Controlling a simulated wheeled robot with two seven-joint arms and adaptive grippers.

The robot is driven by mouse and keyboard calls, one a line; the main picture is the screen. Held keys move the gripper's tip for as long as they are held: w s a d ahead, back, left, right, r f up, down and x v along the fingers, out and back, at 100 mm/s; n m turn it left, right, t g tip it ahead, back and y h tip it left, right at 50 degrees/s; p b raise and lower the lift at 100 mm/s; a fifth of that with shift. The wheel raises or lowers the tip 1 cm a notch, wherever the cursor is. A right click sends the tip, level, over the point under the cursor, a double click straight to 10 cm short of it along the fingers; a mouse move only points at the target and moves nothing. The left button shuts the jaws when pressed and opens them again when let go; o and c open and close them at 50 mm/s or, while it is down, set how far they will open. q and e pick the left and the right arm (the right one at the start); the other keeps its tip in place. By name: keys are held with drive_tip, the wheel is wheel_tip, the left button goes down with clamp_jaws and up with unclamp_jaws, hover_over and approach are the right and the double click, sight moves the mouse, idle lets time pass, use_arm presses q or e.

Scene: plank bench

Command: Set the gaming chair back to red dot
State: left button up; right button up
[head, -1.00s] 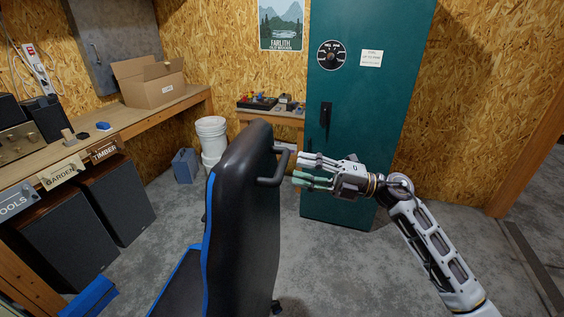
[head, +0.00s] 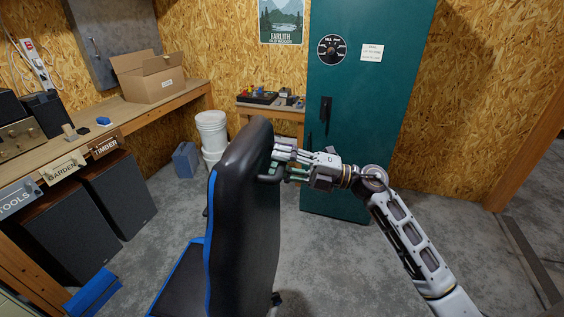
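The gaming chair (head: 240,220) is black with blue edging. It stands upright in the middle of the head view, its backrest nearest me and its seat low at the left. My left gripper is not in view. I see no red dot on the visible floor.
A teal cabinet (head: 365,110) stands behind my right gripper. White buckets (head: 211,135) and a blue can (head: 186,160) are behind the chair. A workbench (head: 140,113) with a cardboard box (head: 148,78) and dark speakers (head: 118,195) line the left. Grey floor is open at the right.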

clamp_jaws()
drive_tip(key=shift+d+f, duration=0.1)
drive_tip(key=shift+d, duration=0.05)
